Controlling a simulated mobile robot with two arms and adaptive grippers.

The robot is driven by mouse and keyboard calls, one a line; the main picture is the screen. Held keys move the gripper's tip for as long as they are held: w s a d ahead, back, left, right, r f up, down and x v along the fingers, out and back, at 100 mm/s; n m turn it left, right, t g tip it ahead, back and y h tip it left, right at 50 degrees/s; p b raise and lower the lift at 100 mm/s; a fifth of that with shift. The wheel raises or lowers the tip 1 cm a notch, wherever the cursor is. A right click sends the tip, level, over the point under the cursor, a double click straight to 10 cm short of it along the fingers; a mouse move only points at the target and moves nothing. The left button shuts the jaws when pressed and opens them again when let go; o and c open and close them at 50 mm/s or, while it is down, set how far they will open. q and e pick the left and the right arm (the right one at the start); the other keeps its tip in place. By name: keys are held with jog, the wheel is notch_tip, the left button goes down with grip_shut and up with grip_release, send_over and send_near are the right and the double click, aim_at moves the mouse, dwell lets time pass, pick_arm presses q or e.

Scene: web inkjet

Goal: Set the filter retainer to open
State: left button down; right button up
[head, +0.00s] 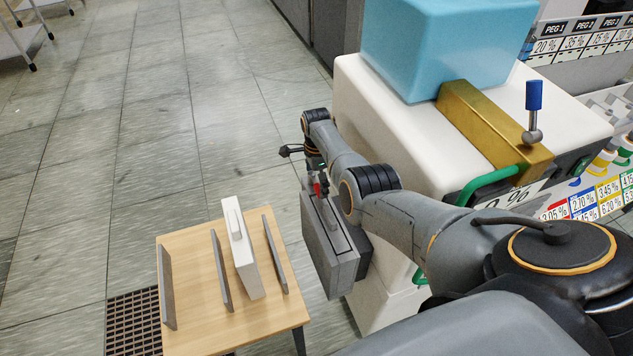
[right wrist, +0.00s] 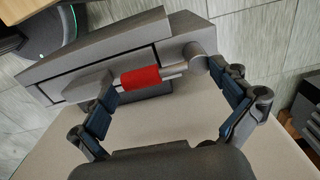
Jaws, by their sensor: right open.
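A grey filter housing (head: 328,245) is fixed to the side of the white machine. On its top is the filter retainer, a metal bar with a red grip (head: 318,188). In the right wrist view the red grip (right wrist: 140,78) lies across the grey housing (right wrist: 110,45), and the bar ends at a round pivot on the right. My right gripper (right wrist: 170,88) is open, with one blue-padded finger on each side of the bar. In the head view the right gripper (head: 308,158) is just above the housing, partly hidden by my arm. My left gripper is out of view.
A wooden table (head: 190,325) left of the housing carries grey dividers and an upright white filter cartridge (head: 243,255). The white machine (head: 430,140) bears a blue block (head: 445,45) and a brass bar with a blue-handled lever (head: 534,100).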

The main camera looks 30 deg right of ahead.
jog(key=shift+c, duration=0.2)
jog(key=shift+s, duration=0.1)
jog(key=c, duration=1.1)
jog(key=shift+s+a+r, duration=0.15)
jog(key=shift+s+r, duration=0.1)
jog(key=shift+s, duration=0.15)
jog(key=c, duration=0.9)
